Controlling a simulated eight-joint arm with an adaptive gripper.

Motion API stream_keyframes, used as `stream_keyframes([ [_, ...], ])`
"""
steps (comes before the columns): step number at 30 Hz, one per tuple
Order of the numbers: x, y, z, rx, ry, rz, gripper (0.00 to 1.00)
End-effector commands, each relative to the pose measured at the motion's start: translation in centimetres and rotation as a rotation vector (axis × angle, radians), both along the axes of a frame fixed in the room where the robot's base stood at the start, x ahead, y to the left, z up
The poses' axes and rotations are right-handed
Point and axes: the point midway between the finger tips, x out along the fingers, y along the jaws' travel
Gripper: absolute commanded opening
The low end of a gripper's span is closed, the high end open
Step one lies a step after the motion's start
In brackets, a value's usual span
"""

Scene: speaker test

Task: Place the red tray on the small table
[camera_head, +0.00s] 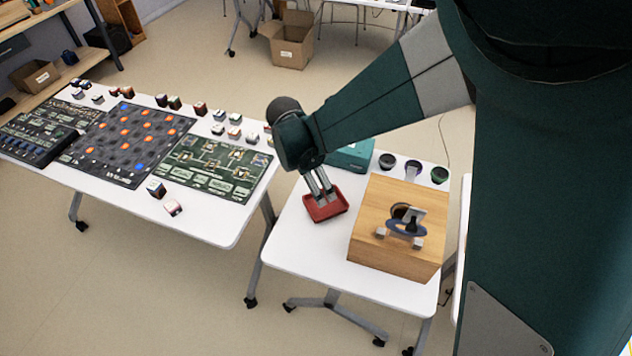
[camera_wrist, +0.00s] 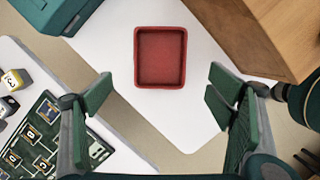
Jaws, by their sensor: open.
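The red tray (camera_head: 314,212) is a shallow open rectangle, empty, and appears to lie flat on the white small table (camera_head: 310,251) near its left edge. It also shows in the wrist view, with the tray (camera_wrist: 160,57) at upper middle on the white tabletop (camera_wrist: 190,125). My gripper (camera_head: 326,199) is open, pointing down at the tray in the head view. In the wrist view, the fingers of my gripper (camera_wrist: 160,92) are spread wide, either side of and below the tray in the picture, with nothing between them. The exact height above the tray is unclear.
A wooden box (camera_head: 385,253) with a device on top stands right of the tray. A teal case (camera_head: 352,156) and several dark cups (camera_head: 413,170) stand behind. A longer white table (camera_head: 225,229) with game boards and small cubes is at left. The small table's front is clear.

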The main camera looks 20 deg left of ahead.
Motion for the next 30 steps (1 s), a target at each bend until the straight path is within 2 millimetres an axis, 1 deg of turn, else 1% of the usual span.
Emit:
stream_keyframes([
  [11, 0.0, 0.0, 0.0, 0.000, 0.000, -0.001, 0.81],
  [17, 0.2, -0.9, 0.8, 0.014, -0.008, -0.035, 0.81],
  [23, 0.8, -3.7, 3.1, 0.059, -0.035, -0.140, 0.81],
  [30, 1.3, -8.5, 6.9, 0.141, -0.079, -0.335, 0.81],
])
